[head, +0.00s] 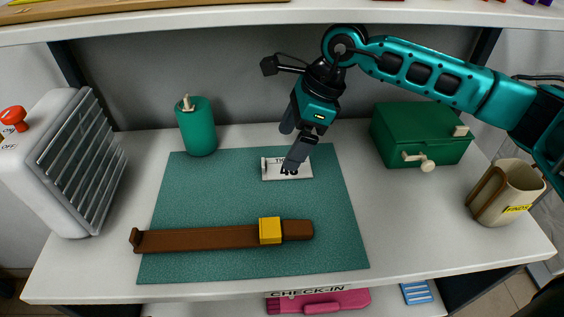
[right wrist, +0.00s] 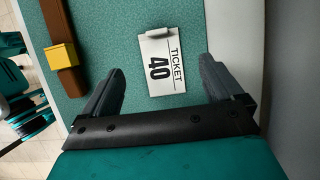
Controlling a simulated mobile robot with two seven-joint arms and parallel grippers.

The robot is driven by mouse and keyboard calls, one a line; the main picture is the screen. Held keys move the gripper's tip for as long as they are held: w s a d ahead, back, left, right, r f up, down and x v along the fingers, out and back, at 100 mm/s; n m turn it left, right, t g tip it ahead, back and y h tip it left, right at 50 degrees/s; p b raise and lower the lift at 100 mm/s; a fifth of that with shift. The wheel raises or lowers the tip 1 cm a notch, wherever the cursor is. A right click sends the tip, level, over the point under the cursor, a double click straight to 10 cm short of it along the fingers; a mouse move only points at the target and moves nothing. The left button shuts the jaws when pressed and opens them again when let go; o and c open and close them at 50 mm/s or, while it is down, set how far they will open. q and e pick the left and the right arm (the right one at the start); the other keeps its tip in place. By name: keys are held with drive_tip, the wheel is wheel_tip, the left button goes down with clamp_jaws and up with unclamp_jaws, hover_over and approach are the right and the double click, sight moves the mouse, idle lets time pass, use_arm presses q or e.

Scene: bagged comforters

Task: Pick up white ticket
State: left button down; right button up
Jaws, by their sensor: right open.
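The white ticket (head: 300,171) lies on the green mat (head: 200,270) near its upper right part, partly hidden by my right gripper in the head view. In the right wrist view the ticket (right wrist: 157,62) reads "TICKET 40" and has a small raised tab at one end. My right gripper (head: 288,150) is above the ticket, open and empty. In the right wrist view its two fingers (right wrist: 160,82) stand apart on either side of the ticket's near end. My left gripper does not show in the head view.
A brown strap with a yellow block (head: 270,231) lies across the mat's front. A green cylinder (head: 197,130) stands behind the mat. A green box (head: 415,135) and a beige mug (head: 500,195) are at right, a white heater-like unit (head: 60,160) at left. A shelf edge (head: 250,17) runs above.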

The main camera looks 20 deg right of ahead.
sight(268, 168)
drive_tip(key=shift+w+a, duration=0.2)
drive_tip(key=shift+a, duration=0.45)
drive_tip(key=shift+w+a, duration=0.2)
drive_tip(key=shift+a, duration=0.4)
drive_tip(key=x, duration=0.5)
drive_tip(key=shift+a, duration=0.1)
drive_tip(key=c, duration=1.1)
drive_tip(key=shift+r+p, duration=0.15)
drive_tip(key=shift+p, duration=0.2)
